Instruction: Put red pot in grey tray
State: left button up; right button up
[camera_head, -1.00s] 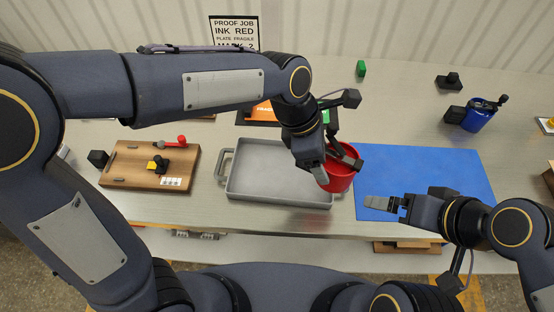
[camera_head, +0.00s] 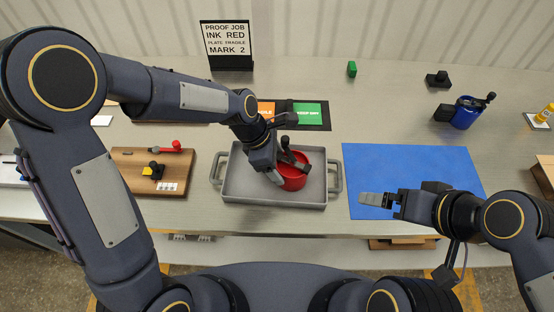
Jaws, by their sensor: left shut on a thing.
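The red pot (camera_head: 294,182) is inside the outline of the grey tray (camera_head: 245,194), in its right half. I cannot tell whether its base touches the tray floor. My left gripper (camera_head: 284,168) is shut on the pot's rim and hides part of it. The grey tray has a handle at each end and holds nothing else that I can see. My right gripper (camera_head: 381,200) is over the blue mat, away from the pot; its fingers are seen edge-on, so its opening is unclear.
A wooden board (camera_head: 126,166) with a red-handled tool (camera_head: 170,147) lies left of the tray. The blue mat (camera_head: 410,170) lies to the right. A blue pot (camera_head: 466,113) stands at the back right. Orange and green cards (camera_head: 307,113) lie behind the tray, and a sign (camera_head: 227,40) stands at the back.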

pick_arm(q)
jog(key=o, duration=1.3)
jog(key=shift+f, duration=0.1)
jog(key=shift+c, duration=0.2)
jog(key=v, duration=1.2)
